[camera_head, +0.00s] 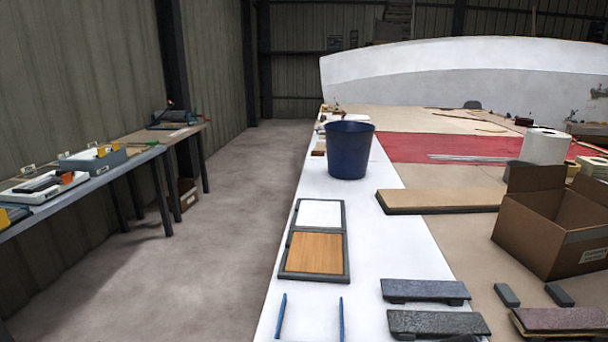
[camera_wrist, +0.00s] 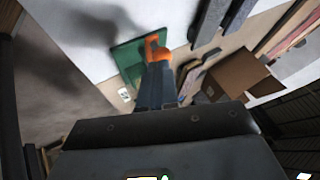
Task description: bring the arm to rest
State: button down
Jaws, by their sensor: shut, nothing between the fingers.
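My gripper (camera_wrist: 154,42) shows in the wrist view, with dark fingers and orange tips. The fingers are shut together with nothing seen between them. Behind the tips, in the picture, lies a flat green piece (camera_wrist: 127,62) on the pale table top; I cannot tell how far the tips are above it. The head view does not show my gripper.
A side workbench (camera_head: 125,160) stands left. Floor (camera_head: 220,220) between them is clear.

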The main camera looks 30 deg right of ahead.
jog(key=s+a+f+n+t+y, duration=0.2)
jog(key=s+a+n+t, duration=0.15)
jog(key=a+n, duration=0.35)
jog(key=s+a+f+n+t+y, duration=0.1)
jog(key=s+a+n+t+y, duration=0.25)
jog(key=a, duration=0.55)
jog(key=s+a+r+n+t+y, duration=0.1)
jog(key=s+a+r+n+t, duration=0.2)
jog(key=s+r+n, duration=0.3)
jog(key=s+a+r+n+t+y, duration=0.1)
jog(key=s+a+r+n+t, duration=0.1)
jog(key=s+r+n, duration=0.4)
jog(key=s+r, duration=0.2)
jog(key=s, duration=0.1)
jog(key=shift+a+r+n+t, duration=0.35)
jog(key=shift+a+r+t, duration=0.05)
jog(key=shift+d, duration=0.1)
